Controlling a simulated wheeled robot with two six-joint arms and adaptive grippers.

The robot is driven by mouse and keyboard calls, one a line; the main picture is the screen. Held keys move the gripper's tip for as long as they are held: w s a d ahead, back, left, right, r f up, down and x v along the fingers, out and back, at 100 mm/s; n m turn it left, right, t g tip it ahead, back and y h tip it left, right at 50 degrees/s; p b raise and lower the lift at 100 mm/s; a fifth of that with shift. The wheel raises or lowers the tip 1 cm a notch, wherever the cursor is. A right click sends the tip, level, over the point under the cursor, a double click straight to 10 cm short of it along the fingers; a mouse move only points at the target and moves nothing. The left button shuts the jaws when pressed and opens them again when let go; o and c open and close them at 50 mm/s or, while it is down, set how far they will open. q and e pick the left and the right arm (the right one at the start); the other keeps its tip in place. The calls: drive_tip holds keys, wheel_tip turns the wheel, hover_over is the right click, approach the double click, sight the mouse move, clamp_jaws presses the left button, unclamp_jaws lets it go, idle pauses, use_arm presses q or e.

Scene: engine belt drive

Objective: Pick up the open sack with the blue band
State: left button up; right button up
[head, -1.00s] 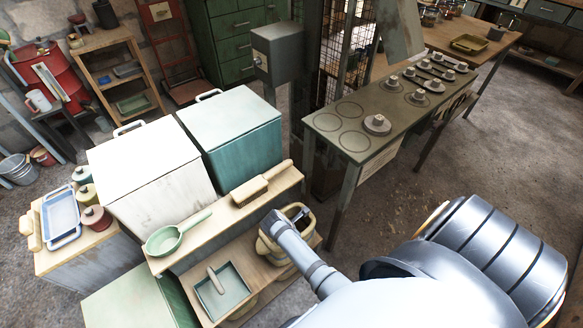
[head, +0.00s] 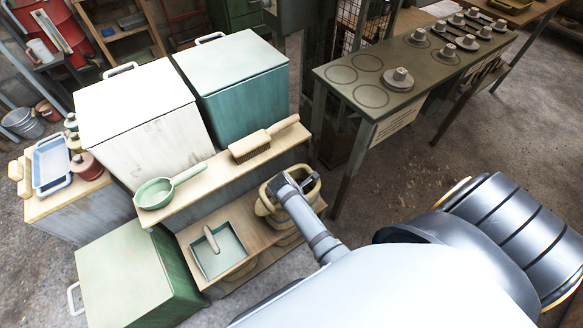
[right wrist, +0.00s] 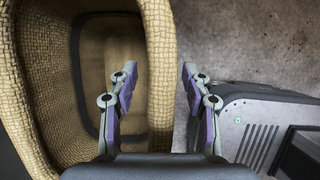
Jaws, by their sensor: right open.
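A tan woven sack with an open mouth (head: 262,205) stands at the right end of the lower wooden shelf in the head view. No blue band can be made out on it. My right gripper (head: 291,183) is over its mouth and hides part of it. In the right wrist view the sack's thick woven rim (right wrist: 160,60) runs between the two fingers of my right gripper (right wrist: 157,85). The fingers are apart, one over the sack's hollow and one outside it, with gaps to the rim. My left gripper is not in view.
A wooden ledge (head: 215,187) with a brush (head: 262,142) and a green ladle (head: 155,193) runs behind the sack.

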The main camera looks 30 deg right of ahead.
drive_tip(key=shift+f+p, duration=0.2)
drive_tip(key=shift+p, duration=0.2)
idle(0.5)
clamp_jaws()
idle(0.4)
